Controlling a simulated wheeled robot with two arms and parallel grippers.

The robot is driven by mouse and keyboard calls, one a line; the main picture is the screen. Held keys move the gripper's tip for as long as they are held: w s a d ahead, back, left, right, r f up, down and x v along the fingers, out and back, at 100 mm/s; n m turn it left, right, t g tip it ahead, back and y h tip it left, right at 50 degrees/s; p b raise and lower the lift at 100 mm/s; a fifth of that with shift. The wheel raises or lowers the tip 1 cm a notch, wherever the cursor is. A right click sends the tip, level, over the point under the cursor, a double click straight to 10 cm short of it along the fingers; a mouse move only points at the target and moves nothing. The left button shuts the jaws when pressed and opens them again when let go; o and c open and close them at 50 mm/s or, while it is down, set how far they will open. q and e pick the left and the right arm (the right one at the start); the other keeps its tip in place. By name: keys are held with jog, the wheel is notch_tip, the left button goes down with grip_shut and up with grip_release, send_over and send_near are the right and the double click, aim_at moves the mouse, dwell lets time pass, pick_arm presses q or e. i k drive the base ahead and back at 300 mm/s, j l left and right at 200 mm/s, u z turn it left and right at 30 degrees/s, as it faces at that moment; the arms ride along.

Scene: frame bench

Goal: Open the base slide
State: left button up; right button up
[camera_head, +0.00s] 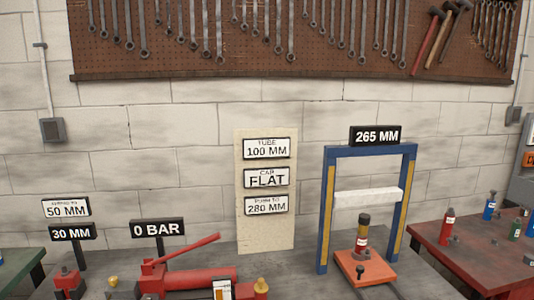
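The base slide appears to be the orange plate (378,269) at the foot of the blue frame (328,215). A dark knob (360,270) is on its front part, and a strip or rail runs below it toward the picture's bottom edge. A red cylinder with a white label and a dark top (362,235) stands upright on the plate. A white crossbar (368,197) spans the frame above it. I cannot tell how far the slide is out. Neither of my grippers is in view.
A red pump with a lever (190,250) is at the bottom left beside a 0 BAR sign (158,228). A sign board (265,222) stands behind the bench. A red table (458,245) with small bottles is at the right. Bare grey bench (300,280) lies left of the frame.

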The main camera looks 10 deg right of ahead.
aim_at(360, 273)
jog(key=l, duration=3.5)
jog(key=k+l, duration=0.1)
jog(key=l, duration=2.45)
jog(key=k+l, duration=0.15)
jog(key=l, duration=1.1)
jog(key=u, duration=1.3)
jog(key=i+j, duration=0.2)
jog(key=i, duration=0.2)
jog(key=i+j, duration=0.2)
jog(key=i, duration=0.25)
jog(key=i+j+z, duration=0.1)
jog(key=i, duration=0.3)
jog(key=i+j, duration=0.3)
jog(key=i, duration=0.1)
